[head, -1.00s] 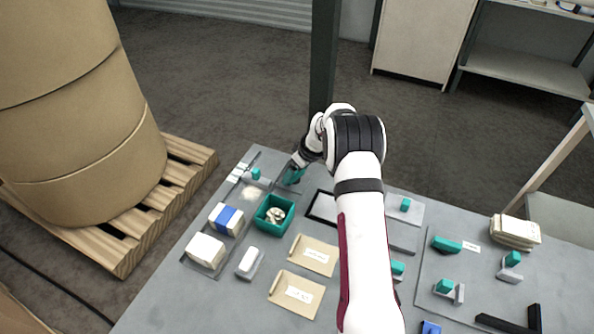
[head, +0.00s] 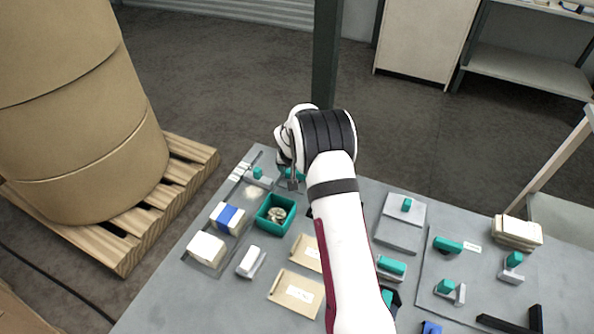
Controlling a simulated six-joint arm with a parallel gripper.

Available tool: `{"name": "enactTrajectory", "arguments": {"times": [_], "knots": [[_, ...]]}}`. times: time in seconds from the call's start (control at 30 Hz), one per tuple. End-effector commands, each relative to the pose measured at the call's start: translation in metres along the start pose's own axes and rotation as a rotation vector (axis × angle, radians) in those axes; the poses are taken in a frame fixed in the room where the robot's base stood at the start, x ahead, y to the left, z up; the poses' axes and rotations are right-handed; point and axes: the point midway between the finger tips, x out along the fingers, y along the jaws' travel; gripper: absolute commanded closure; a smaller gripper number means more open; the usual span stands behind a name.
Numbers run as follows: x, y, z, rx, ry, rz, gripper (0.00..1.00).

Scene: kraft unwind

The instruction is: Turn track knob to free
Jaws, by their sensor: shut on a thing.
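My gripper (head: 292,184) is at the far left part of the grey table, pointing down with its tip low near the surface. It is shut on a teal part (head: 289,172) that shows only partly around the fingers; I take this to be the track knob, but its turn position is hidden. A small teal block (head: 258,172) on a pale base beside a thin dark rail stands just left of the gripper, apart from it.
A teal bin (head: 262,222) with small items stands just in front of the gripper. A blue-banded white block (head: 227,217), a white block (head: 206,251) and brown envelopes (head: 297,291) lie nearer. Teal-handled fixtures fill the right side. A dark post (head: 326,60) rises behind.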

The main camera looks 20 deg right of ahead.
Motion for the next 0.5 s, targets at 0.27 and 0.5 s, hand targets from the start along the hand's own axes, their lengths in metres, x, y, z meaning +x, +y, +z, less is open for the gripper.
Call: {"name": "enactTrajectory", "arguments": {"times": [0.27,0.5], "knots": [[0.0006,-0.0013,0.0011,0.148,-0.003,0.061,0.71],[0.0007,-0.0013,0.0009,0.213,-0.003,0.087,0.71]]}}
